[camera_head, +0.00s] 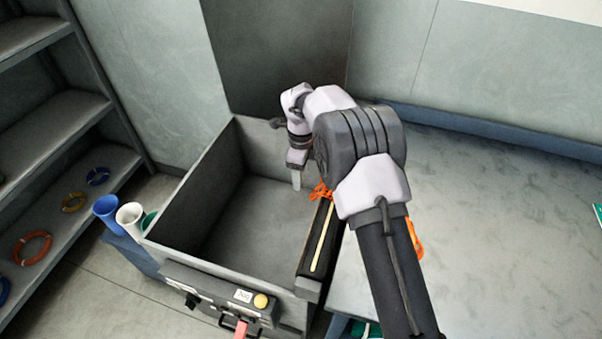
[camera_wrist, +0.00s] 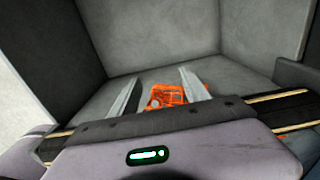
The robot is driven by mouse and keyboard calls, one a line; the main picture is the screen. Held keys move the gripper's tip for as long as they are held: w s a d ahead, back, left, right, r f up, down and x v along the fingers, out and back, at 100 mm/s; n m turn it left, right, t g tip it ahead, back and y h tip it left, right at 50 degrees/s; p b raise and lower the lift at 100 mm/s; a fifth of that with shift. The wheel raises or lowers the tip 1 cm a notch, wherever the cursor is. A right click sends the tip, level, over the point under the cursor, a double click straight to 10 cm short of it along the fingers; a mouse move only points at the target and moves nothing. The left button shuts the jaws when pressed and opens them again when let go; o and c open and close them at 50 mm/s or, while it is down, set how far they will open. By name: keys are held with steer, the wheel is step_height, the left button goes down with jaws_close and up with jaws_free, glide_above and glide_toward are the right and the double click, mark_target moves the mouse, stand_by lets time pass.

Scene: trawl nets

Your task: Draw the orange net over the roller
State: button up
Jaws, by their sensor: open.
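The orange net (camera_head: 321,191) shows as a small bunch at the far end of the roller, partly hidden behind my arm. The roller (camera_head: 321,236) is a dark bar with a pale yellow strip along the bin's right edge. My gripper (camera_head: 297,183) is open, with its fingers pointing down over the inside of the bin, just left of the bunch. In the wrist view, orange net (camera_wrist: 178,95) shows between the spread fingers (camera_wrist: 158,80); I cannot tell whether they touch it. The roller (camera_wrist: 290,106) runs behind the gripper body there. More orange (camera_head: 416,238) shows right of my arm.
The grey bin (camera_head: 190,183) has an open, empty-looking floor. A control box with a yellow button (camera_head: 261,301) is on its front. Blue (camera_head: 107,210) and white (camera_head: 130,217) cups stand at left, near shelves with rings. The table (camera_head: 490,230) at right is largely clear.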

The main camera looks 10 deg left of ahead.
steer(key=o, duration=0.6)
steer(key=shift+o, duration=0.2)
step_height(320, 180, up, 6)
steer(key=p, duration=0.3)
steer(key=shift+f+p, duration=0.2)
steer(key=shift+p, duration=0.1)
